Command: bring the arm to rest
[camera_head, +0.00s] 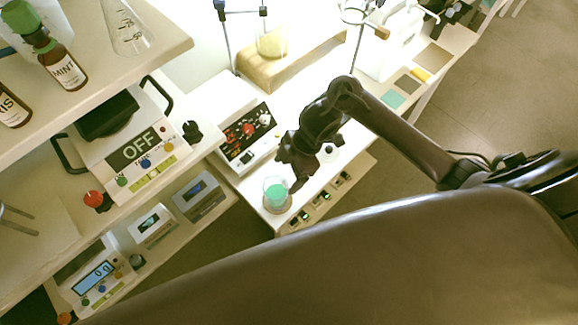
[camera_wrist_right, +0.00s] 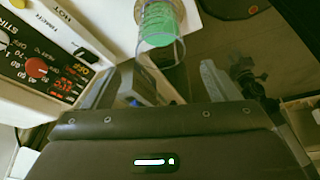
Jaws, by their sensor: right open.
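My right arm reaches from the right edge of the head view, bent, to the bench. My right gripper (camera_head: 293,178) points down at the bench corner, just right of a glass beaker with green liquid (camera_head: 276,193). In the wrist view the fingers of the right gripper (camera_wrist_right: 165,82) stand apart with no object clearly held between them. The beaker (camera_wrist_right: 159,22) is just beyond the fingers there; whether they touch it cannot be told. My left gripper is in neither view.
A stirrer with red knobs (camera_head: 246,130) stands left of the gripper; it also shows in the wrist view (camera_wrist_right: 45,68). A wooden block (camera_head: 262,75) and stands are behind. Brown bottles (camera_head: 62,66) sit on the upper left shelf. Open floor (camera_head: 480,90) lies to the right.

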